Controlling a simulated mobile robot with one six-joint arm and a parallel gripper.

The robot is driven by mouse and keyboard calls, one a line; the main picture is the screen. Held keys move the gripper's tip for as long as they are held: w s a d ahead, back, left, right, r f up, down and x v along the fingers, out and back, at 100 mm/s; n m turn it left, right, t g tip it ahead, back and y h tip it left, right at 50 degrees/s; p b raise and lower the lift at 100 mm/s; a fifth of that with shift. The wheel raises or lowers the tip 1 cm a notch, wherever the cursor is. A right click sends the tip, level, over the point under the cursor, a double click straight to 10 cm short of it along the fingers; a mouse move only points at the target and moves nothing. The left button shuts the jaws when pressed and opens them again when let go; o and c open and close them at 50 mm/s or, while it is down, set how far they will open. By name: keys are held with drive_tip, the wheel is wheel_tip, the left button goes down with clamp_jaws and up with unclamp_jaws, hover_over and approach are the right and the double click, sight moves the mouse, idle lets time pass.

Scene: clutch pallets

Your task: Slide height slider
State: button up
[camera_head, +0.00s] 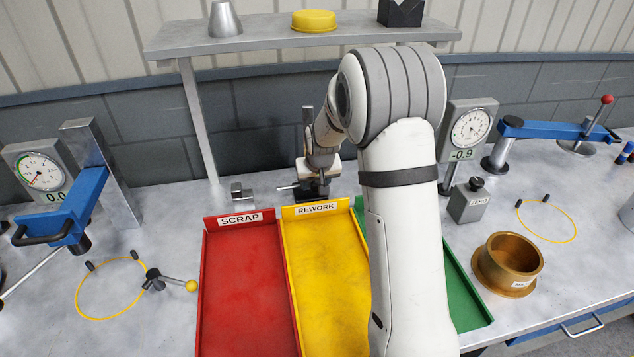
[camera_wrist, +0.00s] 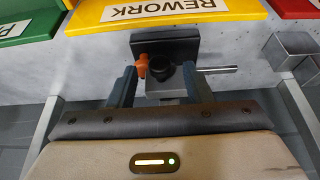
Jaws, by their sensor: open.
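A height gauge with a dark base (camera_head: 320,190) stands behind the yellow REWORK tray (camera_head: 325,270). A grey upright post (camera_head: 307,122) shows above it, and a thin rod points left from it. In the wrist view, the slider (camera_wrist: 172,88) is a small metal block with a dark round knob and an orange knob (camera_wrist: 142,64). The gauge's black base (camera_wrist: 165,42) lies beyond it. My gripper (camera_wrist: 160,88) is open, with one finger on each side of the slider. Gaps seem to show beside the fingers; contact is unclear. My wrist partly hides the gauge in the head view.
A red SCRAP tray (camera_head: 245,290) and a green tray (camera_head: 462,290) flank the yellow one. A small metal block (camera_head: 240,192) stands left of the gauge. A grey box (camera_head: 468,202) and brass ring (camera_head: 510,262) are at right. A shelf (camera_head: 270,36) spans above.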

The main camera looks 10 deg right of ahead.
drive_tip(key=shift+w+f, duration=0.25)
drive_tip(key=shift+f, duration=0.4)
drive_tip(key=shift+c, duration=0.4)
clamp_jaws()
